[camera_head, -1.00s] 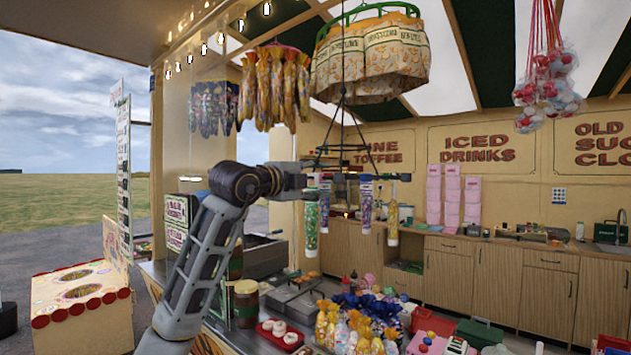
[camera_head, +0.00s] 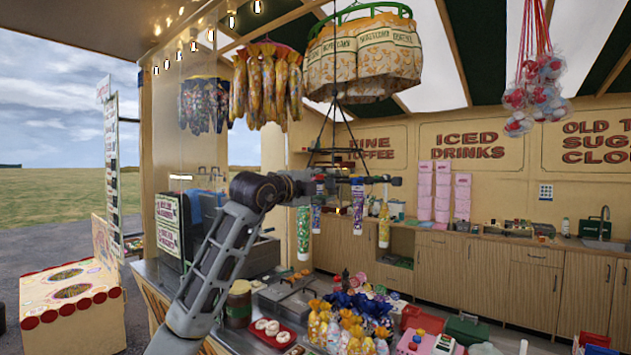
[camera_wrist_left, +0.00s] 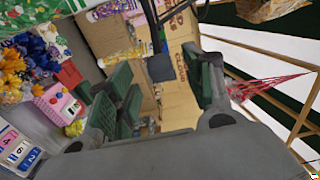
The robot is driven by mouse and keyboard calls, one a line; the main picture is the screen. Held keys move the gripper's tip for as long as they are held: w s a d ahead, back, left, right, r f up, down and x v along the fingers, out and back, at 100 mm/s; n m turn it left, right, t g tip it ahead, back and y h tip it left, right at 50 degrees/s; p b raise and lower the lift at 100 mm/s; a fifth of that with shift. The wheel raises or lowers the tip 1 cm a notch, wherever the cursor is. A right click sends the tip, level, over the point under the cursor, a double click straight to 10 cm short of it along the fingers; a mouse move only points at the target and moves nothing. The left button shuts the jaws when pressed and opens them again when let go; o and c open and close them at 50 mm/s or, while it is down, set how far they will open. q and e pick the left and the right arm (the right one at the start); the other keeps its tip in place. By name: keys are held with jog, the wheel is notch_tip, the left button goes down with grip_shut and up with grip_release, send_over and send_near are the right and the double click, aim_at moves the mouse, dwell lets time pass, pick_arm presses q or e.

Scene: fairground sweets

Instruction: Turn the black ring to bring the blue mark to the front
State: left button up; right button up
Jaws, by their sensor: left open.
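The black ring (camera_head: 375,180) hangs on thin dark wires under the popcorn bags and shows almost edge-on in the head view. Striped tubes hang from it, including a green one (camera_head: 303,232) and a yellow one (camera_head: 384,226). My left gripper (camera_head: 330,183) is at the ring's near left side, among the tube tops. In the left wrist view its two fingers (camera_wrist_left: 163,95) stand apart. A dark bar with a blocky end (camera_wrist_left: 160,67) shows between and beyond them; I cannot tell whether they touch it. My right gripper is not in view.
Popcorn bags (camera_head: 365,60) hang above the ring. Wrapped sweets (camera_head: 268,85) hang to the left. The counter below holds a red tray (camera_head: 273,334), a jar (camera_head: 239,303) and several bagged sweets. Wooden cupboards (camera_head: 500,270) line the back.

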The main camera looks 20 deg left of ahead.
aim_at(326, 184)
pick_arm(q)
jog(key=shift+p+x, duration=0.55)
jog(key=shift+x, duration=1.25)
jog(key=c, duration=0.8)
jog(key=shift+a, duration=0.1)
jog(key=a, duration=0.5)
jog(key=shift+s+a+b, duration=0.1)
jog(key=shift+a+b, duration=0.3)
jog(key=shift+a, duration=0.15)
